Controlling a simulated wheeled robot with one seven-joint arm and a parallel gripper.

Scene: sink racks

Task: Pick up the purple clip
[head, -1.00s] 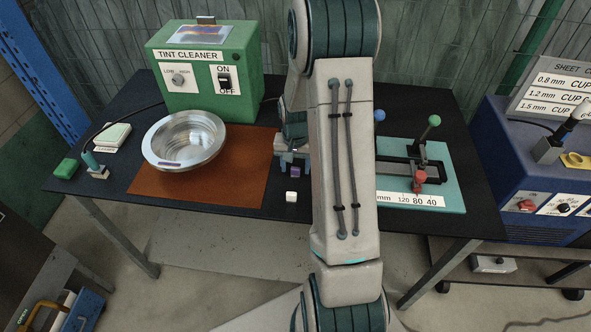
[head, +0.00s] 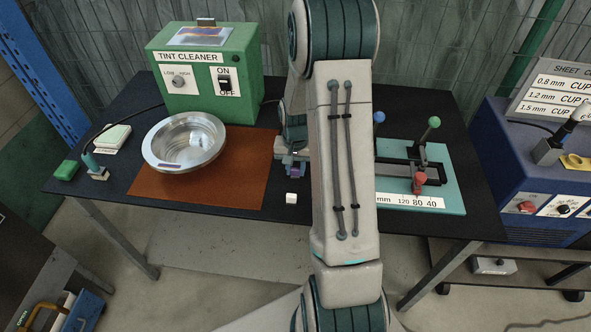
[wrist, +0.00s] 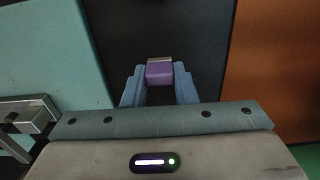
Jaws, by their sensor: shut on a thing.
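The purple clip (wrist: 160,74) is a small block with a pale metallic strip along its far edge in the wrist view. My gripper (wrist: 159,82) is shut on it, with one blue-grey finger on each side. In the head view my gripper (head: 293,172) is by the right edge of the brown mat, partly hidden by my arm. The clip shows there only as a small purple patch between the fingers. I cannot tell whether the clip touches the black table top or is just above it.
A white cube (head: 291,198) lies just in front of my gripper. A metal bowl (head: 184,142) stands on the brown mat (head: 240,185) to the left. A teal fixture (head: 450,190) with knobs is to the right. A green tint cleaner box (head: 200,98) stands behind.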

